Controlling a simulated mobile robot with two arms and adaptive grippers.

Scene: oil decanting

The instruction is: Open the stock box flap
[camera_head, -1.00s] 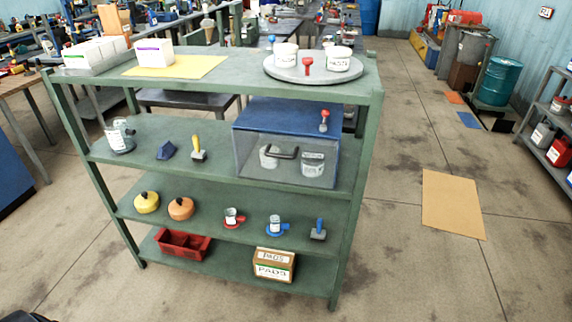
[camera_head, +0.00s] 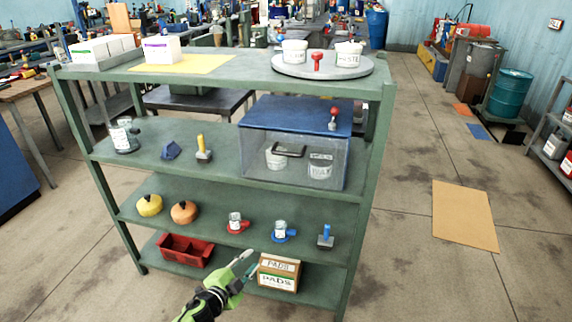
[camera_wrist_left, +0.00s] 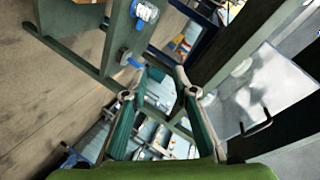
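A brown cardboard box (camera_head: 262,279) labelled PADS stands on the bottom shelf, right of centre. Its upper panel carries a second label, and the panel looks closed in the head view. My left gripper (camera_head: 252,261) reaches up from below, just left of the box, and appears apart from it. Its fingers are spread and empty. They also show open in the left wrist view (camera_wrist_left: 163,70), where a small brown patch at the top left edge may be part of the box. My right gripper is not in view.
The green shelf unit (camera_head: 325,288) has a post close to the box's right. A red bin (camera_head: 184,252) sits left on the bottom shelf. Cups and a blue-handled tool (camera_head: 326,238) stand above. A clear cabinet (camera_head: 255,155) is higher up.

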